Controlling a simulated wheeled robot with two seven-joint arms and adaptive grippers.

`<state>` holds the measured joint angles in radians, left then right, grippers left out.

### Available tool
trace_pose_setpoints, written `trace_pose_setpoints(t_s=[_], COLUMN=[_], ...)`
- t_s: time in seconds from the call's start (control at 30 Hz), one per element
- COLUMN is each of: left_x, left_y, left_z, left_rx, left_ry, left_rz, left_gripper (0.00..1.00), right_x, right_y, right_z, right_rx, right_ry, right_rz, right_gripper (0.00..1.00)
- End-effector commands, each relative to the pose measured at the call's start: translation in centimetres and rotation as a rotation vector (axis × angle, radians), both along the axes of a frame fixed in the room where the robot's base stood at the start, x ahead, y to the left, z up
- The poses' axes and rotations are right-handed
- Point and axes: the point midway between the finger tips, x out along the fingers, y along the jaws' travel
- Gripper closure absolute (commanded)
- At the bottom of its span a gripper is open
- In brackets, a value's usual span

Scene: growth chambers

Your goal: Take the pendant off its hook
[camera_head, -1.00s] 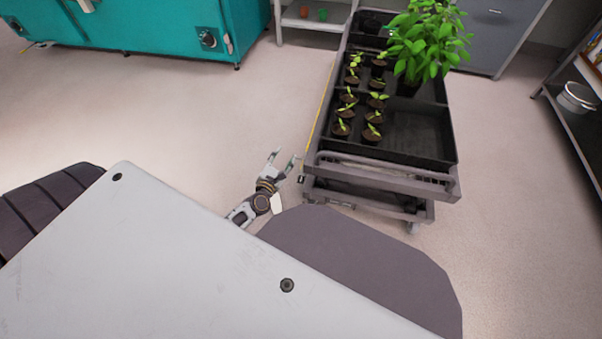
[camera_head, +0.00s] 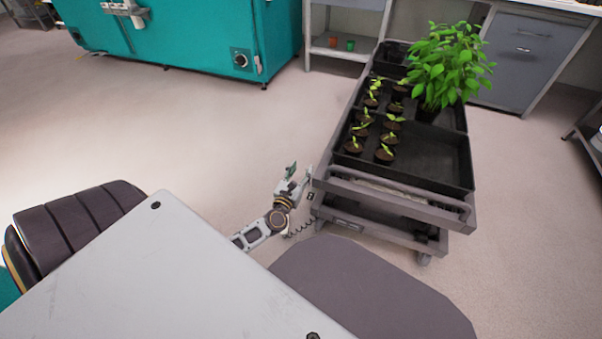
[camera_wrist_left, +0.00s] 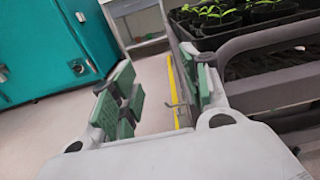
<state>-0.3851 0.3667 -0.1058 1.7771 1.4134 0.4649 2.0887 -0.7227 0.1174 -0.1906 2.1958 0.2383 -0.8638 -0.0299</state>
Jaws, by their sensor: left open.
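My left gripper (camera_head: 299,173) is open, beside the near left corner of the cart (camera_head: 400,203). In the left wrist view its two green-padded fingers (camera_wrist_left: 161,92) stand apart with nothing held between them. A small dark piece (camera_head: 310,197) with a coiled cord (camera_head: 298,231) below it shows at the cart's corner, just right of the gripper; it may be the pendant, but it is too small to be sure. In the left wrist view a small grey hook-like part (camera_wrist_left: 179,106) shows by the cart's yellow edge (camera_wrist_left: 181,88), near the right finger. My right gripper is not in view.
The cart carries black trays (camera_head: 437,160) with several seedling pots and a large leafy plant (camera_head: 446,66). A teal cabinet (camera_head: 195,45) stands at the back left, a shelf (camera_head: 340,53) behind the cart. The floor (camera_head: 170,130) left of the cart is clear.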

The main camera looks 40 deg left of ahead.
Motion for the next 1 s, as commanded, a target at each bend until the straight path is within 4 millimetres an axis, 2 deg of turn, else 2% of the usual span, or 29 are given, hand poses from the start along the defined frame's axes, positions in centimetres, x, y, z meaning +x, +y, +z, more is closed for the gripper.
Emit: trace_pose_setpoints(t_s=[0.37, 1.0], left_x=[1.2, 5.7], left_y=[0.3, 1.4], left_z=[0.0, 0.0], left_rx=[0.0, 0.002], left_ry=[-0.001, 0.0], left_rz=[0.0, 0.0], left_gripper=[0.54, 0.54], right_x=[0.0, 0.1], right_y=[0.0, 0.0], right_z=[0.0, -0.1], right_rx=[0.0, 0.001], right_ry=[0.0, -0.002], right_rz=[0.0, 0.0], right_gripper=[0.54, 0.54])
